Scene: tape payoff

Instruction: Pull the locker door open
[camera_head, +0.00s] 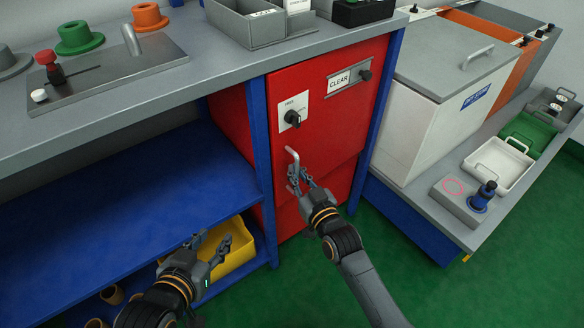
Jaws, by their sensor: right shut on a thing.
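The red locker door (335,130) is under the grey bench top. It carries a "CLEAR" label plate (340,82), a white dial plate with a black knob (292,116), and a pale vertical handle (292,158) on its left side. The door looks flush with its frame. My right gripper (298,182) is shut on the handle's lower part; its fingers partly hide it. My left gripper (211,240) is open and empty, low at the left in front of the blue shelf, near a yellow bin.
The yellow bin (238,250) sits on the lower blue shelf. A grey bench top (215,75) overhangs the locker. A white lidded bin (425,110) and a low side bench with trays (497,160) stand at the right. Green floor (400,270) is clear in front.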

